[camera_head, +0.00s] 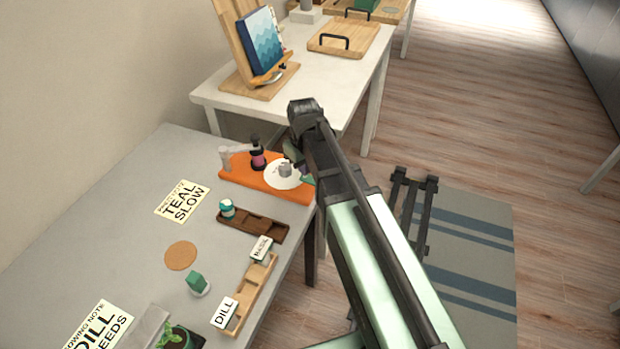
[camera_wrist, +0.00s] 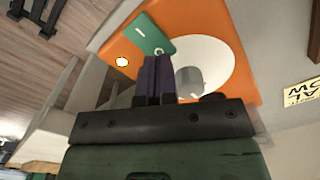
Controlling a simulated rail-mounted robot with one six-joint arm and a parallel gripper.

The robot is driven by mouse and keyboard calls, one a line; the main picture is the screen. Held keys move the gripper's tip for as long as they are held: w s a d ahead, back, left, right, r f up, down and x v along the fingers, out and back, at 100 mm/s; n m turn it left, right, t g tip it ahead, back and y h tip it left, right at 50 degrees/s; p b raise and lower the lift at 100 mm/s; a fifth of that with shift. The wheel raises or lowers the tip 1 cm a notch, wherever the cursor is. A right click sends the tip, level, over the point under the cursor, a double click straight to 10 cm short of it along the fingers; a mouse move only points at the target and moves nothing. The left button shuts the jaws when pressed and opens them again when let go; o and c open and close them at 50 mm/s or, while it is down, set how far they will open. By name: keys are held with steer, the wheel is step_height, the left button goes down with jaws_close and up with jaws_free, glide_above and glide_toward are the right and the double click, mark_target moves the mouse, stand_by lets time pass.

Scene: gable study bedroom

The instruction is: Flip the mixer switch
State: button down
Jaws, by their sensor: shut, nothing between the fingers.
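The mixer has an orange base (camera_head: 240,172) at the far right corner of the grey table, with a white disc (camera_head: 283,180) and a grey cylinder (camera_head: 285,169) on it. In the wrist view, the orange base (camera_wrist: 243,80) also carries a teal switch plate (camera_wrist: 146,38) with small white marks and a bright round spot (camera_wrist: 121,61) beside it. My gripper (camera_wrist: 158,62) is shut and empty, its fingertips over the plate's lower edge. I cannot tell whether they touch it. In the head view, my arm partly hides the mixer's right end and the fingertips.
A dark tray (camera_head: 240,226) with a teal-capped jar (camera_head: 226,208), a light wooden rack (camera_head: 254,290) and a "TEAL SLOW" card (camera_head: 182,201) lie nearer on the table. A white table (camera_head: 222,92) with an easel (camera_head: 245,45) stands behind. The floor at right is mostly open.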

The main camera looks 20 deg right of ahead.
steer(key=shift+f+b, duration=0.8)
steer(key=shift+f, duration=0.05)
stand_by(0.3)
step_height(320, 180, up, 7)
steer(key=p, duration=0.7)
steer(key=shift+r, duration=0.15)
steer(key=shift+s+m, duration=0.1)
steer(key=shift+m, duration=0.2)
steer(key=s+r+m+p, duration=0.3)
steer(key=s+r+p, duration=0.2)
steer(key=s, duration=0.8)
steer(key=shift+s+m, duration=0.15)
steer(key=shift+m, duration=0.25)
